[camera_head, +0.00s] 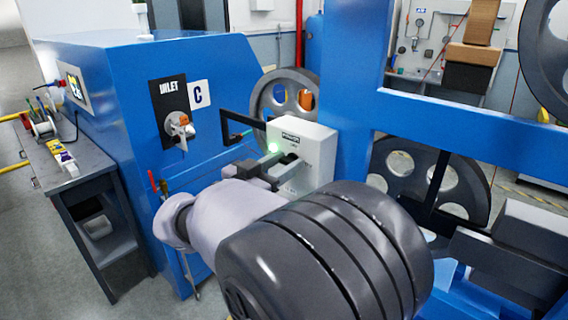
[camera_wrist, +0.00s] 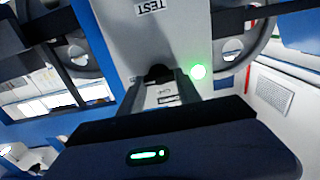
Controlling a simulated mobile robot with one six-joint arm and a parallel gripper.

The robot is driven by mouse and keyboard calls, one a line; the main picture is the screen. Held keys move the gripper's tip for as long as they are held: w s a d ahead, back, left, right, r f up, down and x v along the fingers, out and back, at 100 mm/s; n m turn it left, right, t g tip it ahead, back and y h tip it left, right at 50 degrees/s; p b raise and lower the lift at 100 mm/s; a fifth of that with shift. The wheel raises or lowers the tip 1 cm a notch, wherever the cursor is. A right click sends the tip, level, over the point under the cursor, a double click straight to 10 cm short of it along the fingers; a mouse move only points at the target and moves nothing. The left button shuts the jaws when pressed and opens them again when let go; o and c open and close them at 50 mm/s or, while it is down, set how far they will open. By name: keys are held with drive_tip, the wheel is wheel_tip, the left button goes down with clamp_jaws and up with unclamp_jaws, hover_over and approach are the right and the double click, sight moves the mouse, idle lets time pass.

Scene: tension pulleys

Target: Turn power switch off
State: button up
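A white control box (camera_head: 302,143) with a "POWER" label stands in front of the blue machine frame. A green light (camera_head: 273,147) glows on its face, and this light also shows in the wrist view (camera_wrist: 198,72). My gripper (camera_head: 284,164) is right at the face of the box, just below the green light. In the wrist view, its grey fingers (camera_wrist: 162,82) reach to a dark knob-like part (camera_wrist: 158,71) on the box, likely the power switch. The fingers largely hide this part. I cannot tell whether they grip it, only touch it or stand around it.
A blue cabinet (camera_head: 140,75) with an "INLET" rotary switch (camera_head: 178,125) stands left of the box. A black bar handle (camera_head: 240,130) juts out close to my gripper. A side table (camera_head: 75,165) with tools is at left. Large pulley wheels (camera_head: 285,100) stand behind the box.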

drive_tip(key=shift+n, duration=0.3)
clamp_jaws()
drive_tip(key=n+b, duration=0.1)
drive_tip(key=n, duration=0.2)
drive_tip(key=shift+f+n, duration=0.1)
drive_tip(key=shift+n, duration=0.3)
drive_tip(key=n, duration=0.4)
drive_tip(key=shift+w+a+p, duration=0.1)
drive_tip(key=shift+a+p, duration=0.05)
drive_tip(key=shift+p, duration=0.2)
drive_tip(key=n+p, duration=0.2)
drive_tip(key=n, duration=0.3)
drive_tip(key=shift+n+p, duration=0.3)
drive_tip(key=shift+n, duration=0.1)
drive_tip(key=shift+f+n+p, duration=0.15)
drive_tip(key=shift+n+p, duration=1)
drive_tip(key=shift+n, duration=0.65)
drive_tip(key=o, duration=1.3)
unclamp_jaws()
